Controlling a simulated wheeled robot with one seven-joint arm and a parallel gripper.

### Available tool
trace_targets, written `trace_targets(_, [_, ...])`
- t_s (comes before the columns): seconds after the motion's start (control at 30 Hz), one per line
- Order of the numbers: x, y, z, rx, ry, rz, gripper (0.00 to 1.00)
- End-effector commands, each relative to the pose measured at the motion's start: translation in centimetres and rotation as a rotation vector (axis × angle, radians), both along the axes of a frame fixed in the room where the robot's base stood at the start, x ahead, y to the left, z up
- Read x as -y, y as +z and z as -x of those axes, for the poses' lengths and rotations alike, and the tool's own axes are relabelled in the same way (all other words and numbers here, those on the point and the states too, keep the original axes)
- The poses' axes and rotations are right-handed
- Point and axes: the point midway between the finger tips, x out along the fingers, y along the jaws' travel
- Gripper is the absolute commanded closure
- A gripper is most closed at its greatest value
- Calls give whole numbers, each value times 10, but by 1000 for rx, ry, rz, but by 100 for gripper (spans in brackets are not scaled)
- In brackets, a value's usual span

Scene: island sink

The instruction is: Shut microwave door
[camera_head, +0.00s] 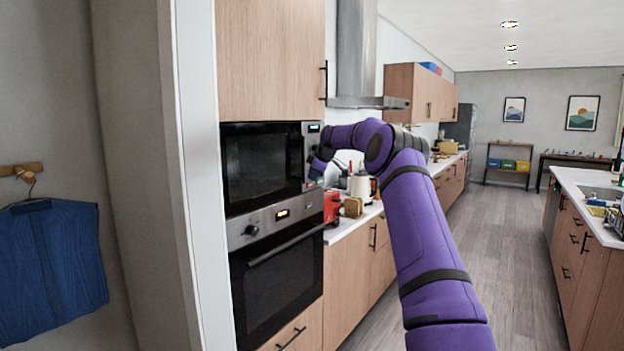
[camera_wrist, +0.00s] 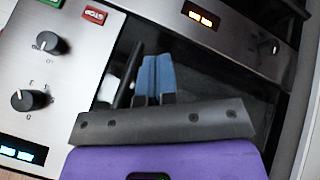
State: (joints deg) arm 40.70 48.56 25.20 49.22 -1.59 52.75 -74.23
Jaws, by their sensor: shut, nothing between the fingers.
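The microwave (camera_head: 260,166) is built into the wooden cabinet, above an oven. Its dark door appears flush with the front in the head view; I cannot tell whether a small gap is left. My gripper (camera_head: 316,166) is at the right side of the microwave front, by the control panel, partly hidden by my wrist. In the wrist view my blue fingers (camera_wrist: 156,72) are together and empty, over the dark door glass and beside the black bar handle (camera_wrist: 126,75). The control panel (camera_wrist: 60,75) shows knobs and red and green buttons. I cannot tell whether the fingertips touch the door.
The oven (camera_head: 275,280) sits directly below. A counter to the right holds a red appliance (camera_head: 332,207) and a pale kettle (camera_head: 360,185). A white wall edge (camera_head: 195,170) stands close on the left. The island (camera_head: 590,230) is at right, with open floor between.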

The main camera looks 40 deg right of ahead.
Motion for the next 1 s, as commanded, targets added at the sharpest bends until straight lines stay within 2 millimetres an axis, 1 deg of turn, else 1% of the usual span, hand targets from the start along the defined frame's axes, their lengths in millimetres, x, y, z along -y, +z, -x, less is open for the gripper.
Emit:
trace_targets(0.3, [13, 38, 27, 1, -5, 3, 100])
trace_targets(0.5, [18, 58, 41, -1, -3, 2, 100])
trace_targets(0.63, [20, 62, 45, -1, -2, 2, 100])
trace_targets(0.8, [20, 64, 46, -2, -2, 1, 100])
trace_targets(0.9, [15, 66, 46, -4, -2, 1, 100])
trace_targets(0.97, [5, 71, 47, -7, -3, 1, 100])
trace_targets(1.0, [-5, 76, 48, -13, -3, 1, 100])
